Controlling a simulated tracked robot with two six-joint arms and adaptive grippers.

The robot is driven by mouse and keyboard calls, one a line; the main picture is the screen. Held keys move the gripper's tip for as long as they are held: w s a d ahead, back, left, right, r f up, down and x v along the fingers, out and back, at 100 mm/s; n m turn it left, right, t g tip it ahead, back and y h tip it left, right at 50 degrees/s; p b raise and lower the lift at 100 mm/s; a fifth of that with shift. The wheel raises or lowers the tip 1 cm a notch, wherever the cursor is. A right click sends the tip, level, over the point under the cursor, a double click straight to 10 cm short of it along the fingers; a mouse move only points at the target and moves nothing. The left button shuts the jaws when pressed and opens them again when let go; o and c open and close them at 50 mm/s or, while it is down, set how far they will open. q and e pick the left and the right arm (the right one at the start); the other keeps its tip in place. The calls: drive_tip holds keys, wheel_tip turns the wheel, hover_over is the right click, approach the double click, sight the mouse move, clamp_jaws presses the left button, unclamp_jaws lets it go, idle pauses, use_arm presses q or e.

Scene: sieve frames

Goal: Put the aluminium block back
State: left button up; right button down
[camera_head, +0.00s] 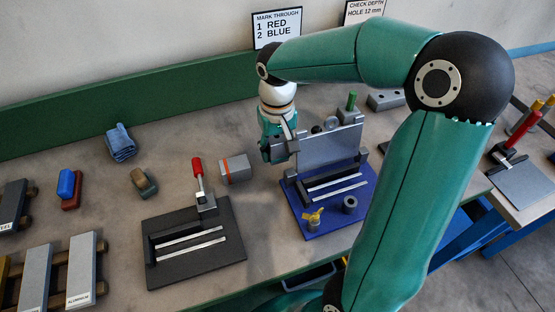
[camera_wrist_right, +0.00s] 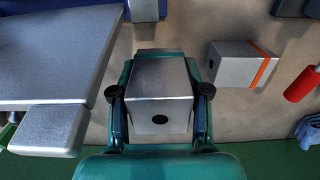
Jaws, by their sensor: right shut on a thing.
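My right gripper (camera_head: 278,149) is shut on a plain grey metal block (camera_wrist_right: 160,82) that looks like aluminium. In the wrist view the block sits between both fingers, with a dark round hole in its near face. In the head view the gripper mostly hides it, just left of an upright grey plate (camera_head: 328,146) on a blue fixture base (camera_head: 308,226). Another grey block with an orange stripe (camera_head: 235,169) stands apart to the left; it also shows in the wrist view (camera_wrist_right: 240,64). My left gripper is not in view.
A black fixture (camera_head: 165,276) with a red-handled clamp (camera_head: 198,178) stands front left. Labelled plates (camera_head: 81,266) lie on a rack at far left. A grey block with holes (camera_head: 385,101) is at the back right. My right arm hides part of the bench.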

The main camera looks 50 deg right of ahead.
sight(277, 169)
drive_tip(key=shift+f, duration=2.2)
drive_tip(key=shift+f, duration=0.15)
drive_tip(key=c, duration=0.6)
unclamp_jaws()
drive_tip(key=shift+o, duration=0.2)
